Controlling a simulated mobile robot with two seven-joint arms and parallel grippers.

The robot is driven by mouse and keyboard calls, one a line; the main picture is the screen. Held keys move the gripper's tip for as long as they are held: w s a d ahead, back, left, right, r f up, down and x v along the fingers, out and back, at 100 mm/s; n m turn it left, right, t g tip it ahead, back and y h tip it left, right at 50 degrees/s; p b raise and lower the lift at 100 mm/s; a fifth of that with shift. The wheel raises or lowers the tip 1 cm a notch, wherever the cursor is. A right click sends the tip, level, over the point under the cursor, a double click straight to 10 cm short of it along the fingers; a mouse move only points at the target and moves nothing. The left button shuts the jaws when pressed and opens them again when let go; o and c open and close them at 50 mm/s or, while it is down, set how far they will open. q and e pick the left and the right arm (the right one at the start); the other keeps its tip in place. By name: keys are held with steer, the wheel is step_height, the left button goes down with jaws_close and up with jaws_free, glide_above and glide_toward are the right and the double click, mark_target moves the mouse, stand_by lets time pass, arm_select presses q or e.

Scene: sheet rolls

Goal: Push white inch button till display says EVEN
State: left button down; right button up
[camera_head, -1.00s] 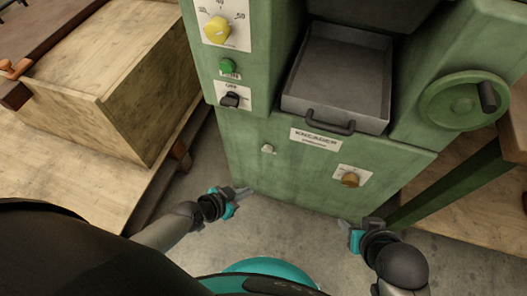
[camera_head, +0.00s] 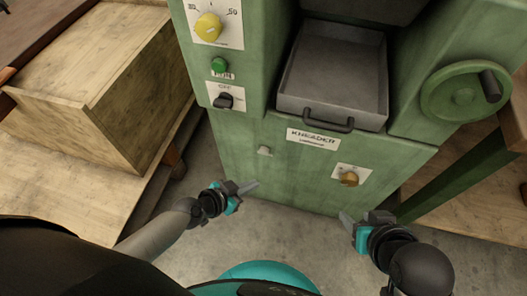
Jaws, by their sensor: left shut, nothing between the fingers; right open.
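A small whitish button (camera_head: 265,150) sits on the green front panel (camera_head: 230,135), left of and below the KNEADER label (camera_head: 313,139). No other white button shows, and I cannot read any word marking it as inch. My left gripper (camera_head: 252,186) is shut and empty, below and slightly left of this button and apart from it. My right gripper (camera_head: 347,222) is open and empty, low in front of the machine, below the orange-brown knob (camera_head: 348,179). No display reading EVEN or anything else is in view.
A yellow dial (camera_head: 208,27), a green button (camera_head: 219,65) and a black switch (camera_head: 224,101) line the left column. A grey tray (camera_head: 335,75) with a dark handle juts out above. A green handwheel (camera_head: 463,96) is at right. A wooden box (camera_head: 110,85) stands left.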

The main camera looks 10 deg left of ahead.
mark_target(264, 151)
arm_select(q)
steer(key=w+b, duration=0.1)
steer(key=w, duration=0.6)
steer(key=shift+w+d, duration=0.15)
steer(key=shift+w, duration=0.2)
arm_select(e)
steer(key=shift+w+a+f+t+y, duration=0.2)
steer(key=shift+w+a+t+y, duration=0.3)
steer(key=shift+w+a+t, duration=0.6)
steer(key=shift+s+a, duration=0.1)
stand_by(0.5)
arm_select(q)
steer(key=shift+w, duration=0.1)
steer(key=shift+w, duration=0.3)
arm_select(e)
steer(key=shift+f, duration=0.2)
arm_select(q)
steer(key=shift+w+b, duration=0.5)
steer(key=shift+w, duration=0.05)
arm_select(e)
steer(key=shift+f, duration=0.25)
stand_by(0.3)
arm_select(q)
steer(key=shift+s, duration=0.95)
arm_select(e)
steer(key=shift+r, duration=0.2)
